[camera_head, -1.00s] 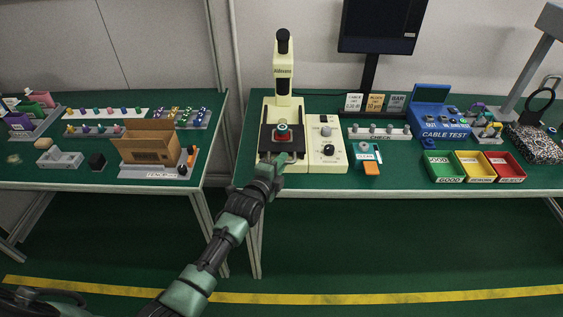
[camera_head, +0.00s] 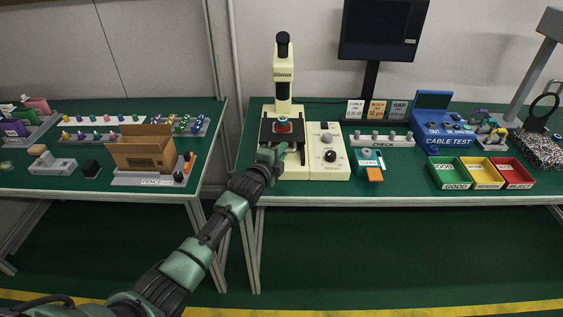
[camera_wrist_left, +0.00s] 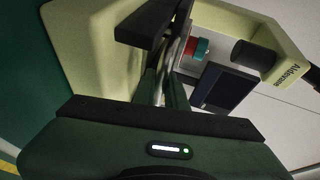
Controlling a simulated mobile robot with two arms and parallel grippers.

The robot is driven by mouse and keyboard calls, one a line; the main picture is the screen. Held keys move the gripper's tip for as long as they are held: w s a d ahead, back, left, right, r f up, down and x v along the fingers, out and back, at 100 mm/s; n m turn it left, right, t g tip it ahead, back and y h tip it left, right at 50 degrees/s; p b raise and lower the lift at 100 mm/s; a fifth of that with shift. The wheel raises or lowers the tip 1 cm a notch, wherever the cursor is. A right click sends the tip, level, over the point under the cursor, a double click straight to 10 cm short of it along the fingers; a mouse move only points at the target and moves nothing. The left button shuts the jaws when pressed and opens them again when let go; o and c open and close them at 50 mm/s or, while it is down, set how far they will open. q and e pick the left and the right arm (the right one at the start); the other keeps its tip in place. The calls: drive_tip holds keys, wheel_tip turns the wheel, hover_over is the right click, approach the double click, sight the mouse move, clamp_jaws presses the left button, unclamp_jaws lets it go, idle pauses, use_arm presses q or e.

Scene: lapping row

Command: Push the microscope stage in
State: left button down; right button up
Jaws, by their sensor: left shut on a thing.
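The cream microscope (camera_head: 283,78) stands on the right-hand table, with its black eyepiece on top. Its black stage (camera_head: 268,133) sits over the base, and a red and teal part (camera_head: 283,124) rests on it under the tube. Dark rails (camera_head: 301,155) show on the base in front of the stage. My left gripper (camera_head: 270,152) is at the stage's front edge, shut on the stage; the exact grip is partly hidden. The left wrist view shows its fingers (camera_wrist_left: 165,85) close together beside the dark stage (camera_wrist_left: 150,22) and the part (camera_wrist_left: 196,47). My right gripper is out of view.
A cream control box (camera_head: 329,165) adjoins the microscope on the right. A teal and orange item (camera_head: 371,172) and a CHECK rack (camera_head: 383,141) are beyond it. Green, yellow and red bins (camera_head: 487,173) stand farther right. An open cardboard box (camera_head: 140,158) is on the left table.

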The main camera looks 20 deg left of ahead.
use_arm(q)
drive_tip(key=c, duration=1.5)
unclamp_jaws()
drive_tip(key=shift+o, duration=0.2)
drive_tip(key=shift+s, duration=0.1)
drive_tip(key=shift+p+v, duration=0.3)
drive_tip(key=shift+v, duration=3.5)
